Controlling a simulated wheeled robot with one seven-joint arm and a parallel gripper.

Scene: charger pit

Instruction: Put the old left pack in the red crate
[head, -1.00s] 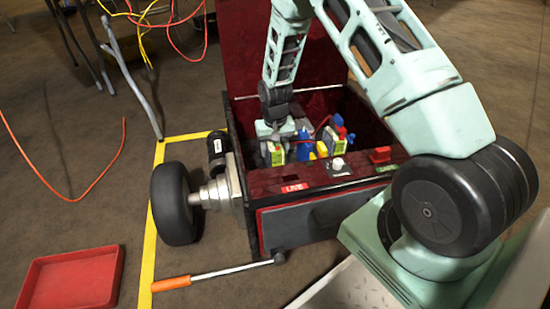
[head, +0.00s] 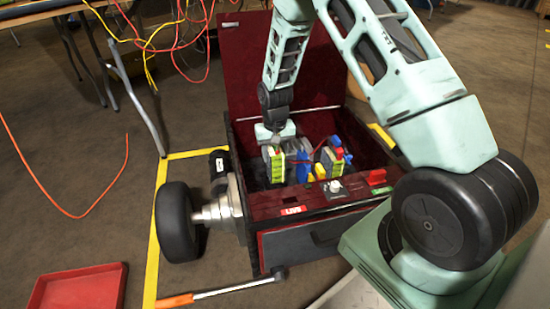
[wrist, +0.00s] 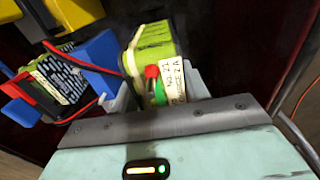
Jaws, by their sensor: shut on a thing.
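The old left pack (head: 279,168) is yellow-green and stands upright in the dark red open box. In the wrist view the pack (wrist: 155,50) shows a white lettered label, with a red and a green part beside it. My gripper (head: 274,146) reaches down from above and is shut on this pack. In the wrist view its grey fingers (wrist: 158,92) lie on both sides of the pack. Whether the pack's base still touches the box floor is hidden. The red crate (head: 78,290) is a shallow, empty tray on the floor at the lower left.
A second pack (wrist: 58,80) in a blue holder with red cables sits beside the held one. The box's front rim (head: 325,195) bears a LIVE label. A wheel (head: 178,222) and an orange-handled bar (head: 225,290) lie between box and crate. Cables hang behind.

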